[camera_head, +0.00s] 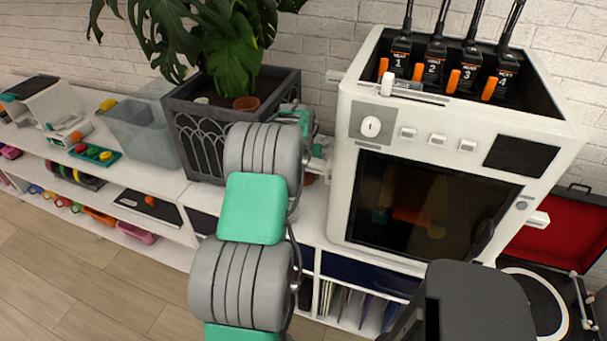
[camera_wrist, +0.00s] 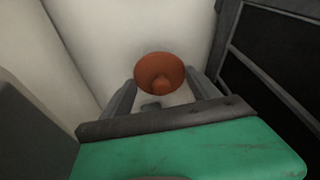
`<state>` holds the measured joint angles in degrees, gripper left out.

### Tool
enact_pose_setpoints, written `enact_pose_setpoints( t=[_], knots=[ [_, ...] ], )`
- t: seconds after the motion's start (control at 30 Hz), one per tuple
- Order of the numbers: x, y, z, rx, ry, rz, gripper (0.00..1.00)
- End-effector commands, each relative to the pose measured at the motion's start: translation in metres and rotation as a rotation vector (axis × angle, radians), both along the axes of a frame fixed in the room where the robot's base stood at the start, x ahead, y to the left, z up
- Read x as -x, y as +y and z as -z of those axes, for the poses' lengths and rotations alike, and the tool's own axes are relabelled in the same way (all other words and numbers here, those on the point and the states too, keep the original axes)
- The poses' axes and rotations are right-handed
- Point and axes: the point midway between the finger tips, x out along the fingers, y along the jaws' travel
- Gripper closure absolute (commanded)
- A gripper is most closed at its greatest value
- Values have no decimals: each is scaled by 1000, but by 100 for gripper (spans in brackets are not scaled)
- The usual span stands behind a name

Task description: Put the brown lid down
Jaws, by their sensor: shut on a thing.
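The brown lid (camera_wrist: 158,66) is a round, orange-brown disc with a small knob, seen in the wrist view between the two fingers of my gripper (camera_wrist: 161,88). My gripper is shut on it. In the head view my gripper (camera_head: 319,166) is in the narrow gap between the dark planter and the white oven, low over the white shelf top. Only a small brown patch shows under the gripper there, and my arm hides much of the spot. I cannot tell whether the lid touches the white surface below.
The dark planter (camera_head: 195,140) with a leafy plant stands close on the left, holding a small terracotta pot (camera_head: 246,103). The white oven-like machine (camera_head: 345,150) stands close on the right. A clear bin (camera_head: 145,130) is farther left. The white shelf top (camera_head: 312,215) has little free room here.

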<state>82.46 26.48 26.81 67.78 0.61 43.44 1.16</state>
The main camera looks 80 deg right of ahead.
Motion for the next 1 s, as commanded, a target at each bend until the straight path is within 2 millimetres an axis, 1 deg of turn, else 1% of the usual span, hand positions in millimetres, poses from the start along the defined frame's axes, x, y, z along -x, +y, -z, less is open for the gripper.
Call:
enact_pose_setpoints(
  t=[0.03,0.1,0.3,0.4,0.43,0.7,1.0],
  knots=[
    [0,1,9,-3,0,0,76],
    [0,0,15,0,0,0,76],
    [0,0,16,1,0,0,76],
    [0,0,20,1,0,0,76],
    [0,0,19,1,0,0,28],
    [0,0,18,0,0,0,6],
    [0,0,18,1,0,0,6]
  ],
)
